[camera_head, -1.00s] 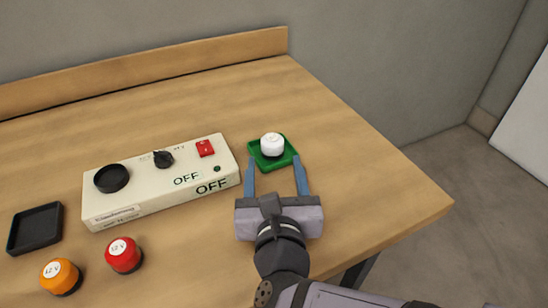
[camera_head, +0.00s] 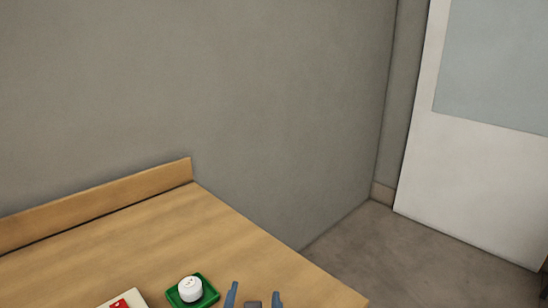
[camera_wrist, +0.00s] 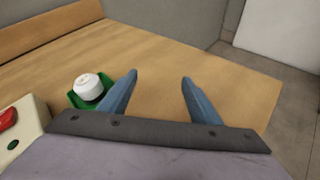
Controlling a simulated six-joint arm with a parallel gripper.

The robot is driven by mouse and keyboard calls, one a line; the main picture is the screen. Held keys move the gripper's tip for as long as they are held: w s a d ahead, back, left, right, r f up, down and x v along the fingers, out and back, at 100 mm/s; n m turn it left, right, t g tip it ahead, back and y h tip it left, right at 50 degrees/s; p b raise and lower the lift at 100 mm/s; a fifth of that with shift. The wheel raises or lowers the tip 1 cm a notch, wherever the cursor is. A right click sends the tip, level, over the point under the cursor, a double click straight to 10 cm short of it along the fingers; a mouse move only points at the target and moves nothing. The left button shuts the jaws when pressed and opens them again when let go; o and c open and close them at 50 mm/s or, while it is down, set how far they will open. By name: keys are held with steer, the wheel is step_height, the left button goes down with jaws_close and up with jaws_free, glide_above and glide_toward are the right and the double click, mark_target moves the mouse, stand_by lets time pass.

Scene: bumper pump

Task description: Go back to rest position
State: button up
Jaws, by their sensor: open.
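My gripper (camera_head: 254,296) shows at the bottom edge of the head view, with only its blue fingers and a bit of its body in frame. In the wrist view my gripper (camera_wrist: 158,78) is open, and nothing is between its fingers. It is to the right of the green tray (camera_head: 212,296) and apart from the white round piece (camera_head: 190,288) that sits in the tray. The green tray (camera_wrist: 72,101) and the white piece (camera_wrist: 90,87) also show at the left of the wrist view.
The pump box (camera_head: 108,304) is mostly cut off at the bottom; its red switch (camera_wrist: 7,118) shows in the wrist view. The wooden table (camera_head: 230,240) has a raised back edge (camera_head: 100,203). The table's far surface is clear. A grey wall stands behind.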

steer(key=d+r+m+g+h+p, duration=0.1)
steer(key=d+m+p, duration=0.1)
steer(key=d, duration=0.1)
steer(key=d+r+m+g+h+p, duration=0.1)
steer(key=d+m+p, duration=0.2)
steer(key=d, duration=0.1)
steer(key=d+r+m+g+h+p, duration=0.1)
steer(key=d+m+h+p, duration=0.1)
steer(key=d, duration=0.1)
steer(key=shift+s+d+r+m+g, duration=0.2)
steer(key=shift+d+r+m+g, duration=0.1)
steer(key=shift+d+g, duration=0.1)
steer(key=s+d+r+m+g+h+p, duration=0.1)
steer(key=s+d+r+m+g+p, duration=0.3)
steer(key=d+m+p, duration=0.5)
steer(key=s+r+m+g+y+p, duration=0.6)
steer(key=r+m+p, duration=0.5)
steer(key=m+p, duration=0.65)
steer(key=shift+n+h, duration=0.35)
steer(key=shift+h, duration=0.25)
steer(key=f+b, duration=0.1)
steer(key=s+f+b, duration=0.1)
steer(key=f+b, duration=0.2)
steer(key=f, duration=0.1)
steer(key=shift+s+a+f+b, duration=0.15)
steer(key=shift+a+f+b, duration=0.15)
steer(key=shift+b, duration=0.1)
